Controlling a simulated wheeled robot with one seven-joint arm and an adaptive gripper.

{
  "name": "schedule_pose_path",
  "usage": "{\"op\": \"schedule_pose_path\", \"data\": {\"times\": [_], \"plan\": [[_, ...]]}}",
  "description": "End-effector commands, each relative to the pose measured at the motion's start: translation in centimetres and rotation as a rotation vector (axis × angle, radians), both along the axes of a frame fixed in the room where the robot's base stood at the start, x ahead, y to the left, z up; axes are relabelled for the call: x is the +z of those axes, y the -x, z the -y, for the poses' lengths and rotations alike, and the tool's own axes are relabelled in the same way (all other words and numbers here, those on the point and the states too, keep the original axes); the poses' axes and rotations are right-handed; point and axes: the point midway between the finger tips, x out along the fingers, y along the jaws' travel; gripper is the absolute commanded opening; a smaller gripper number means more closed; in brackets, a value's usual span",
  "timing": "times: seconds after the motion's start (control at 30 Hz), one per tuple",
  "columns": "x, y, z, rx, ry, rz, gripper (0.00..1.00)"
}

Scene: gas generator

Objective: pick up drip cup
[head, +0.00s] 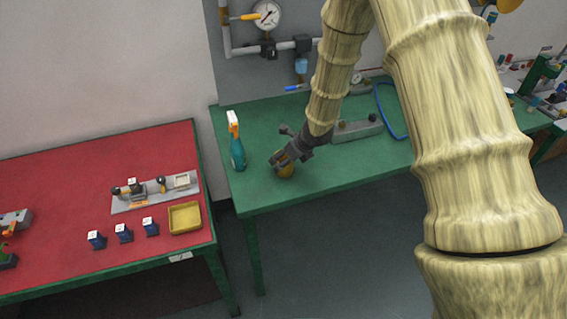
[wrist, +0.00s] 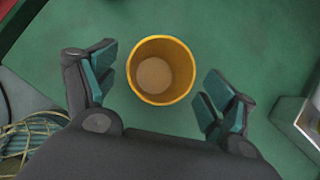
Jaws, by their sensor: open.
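The drip cup is a small yellow-orange cup (wrist: 161,99) that stands upright and open on the green table. In the wrist view it sits between the teal-padded fingers of my gripper (wrist: 158,92), with a gap on each side. I see into the cup and it looks empty. My gripper is open. In the head view my gripper (head: 281,161) reaches down over the cup (head: 286,172), which is partly hidden behind the fingers. I cannot tell the exact height of the fingers against the cup's rim.
A teal spray bottle (head: 237,152) with an orange and white top stands left of my gripper on the green table (head: 330,183). A grey fixture (head: 357,130) lies behind. A red table (head: 60,175) at left holds a yellow tray (head: 185,217) and small blue containers (head: 124,234).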

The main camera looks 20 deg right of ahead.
Motion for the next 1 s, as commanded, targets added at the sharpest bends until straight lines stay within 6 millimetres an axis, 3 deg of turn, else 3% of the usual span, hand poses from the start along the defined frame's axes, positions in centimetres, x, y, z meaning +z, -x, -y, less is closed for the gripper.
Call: {"op": "schedule_pose_path", "data": {"times": [0.5, 0.77, 1.0], "plan": [[-1.2, -0.7, -0.4, 0.001, 0.000, 0.000, 0.84], [-1.2, -0.7, -0.4, 0.001, 0.000, 0.000, 0.37], [-1.2, -0.7, -0.4, 0.001, 0.000, 0.000, 0.34]]}}
